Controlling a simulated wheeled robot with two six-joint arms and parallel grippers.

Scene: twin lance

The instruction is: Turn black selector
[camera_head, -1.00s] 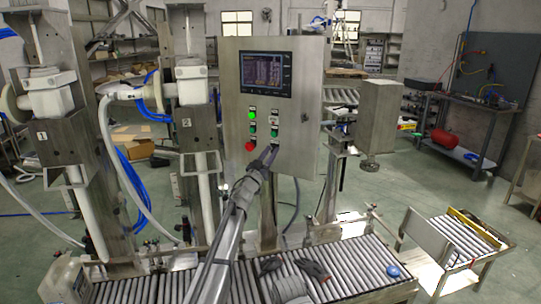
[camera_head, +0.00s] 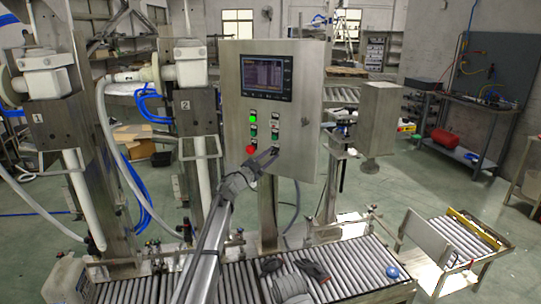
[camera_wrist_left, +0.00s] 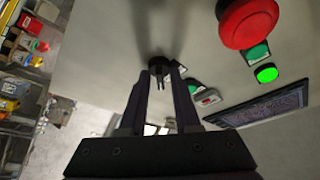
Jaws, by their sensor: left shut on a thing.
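The black selector (camera_wrist_left: 157,64) sits on the grey control panel, low on its face. In the wrist view it lies between the tips of my left gripper (camera_wrist_left: 165,76), which is shut on it. In the head view my left gripper (camera_head: 264,161) reaches up to the lower part of the control panel (camera_head: 306,152), and its fingers largely hide the selector there. I cannot tell the exact angle of the selector.
A red button (camera_wrist_left: 248,22) and lit green button (camera_wrist_left: 266,73) are close to the gripper. The panel screen (camera_head: 267,77) is above. A roller conveyor (camera_head: 345,272) runs below. A steel box on a post (camera_head: 378,118) stands to the right.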

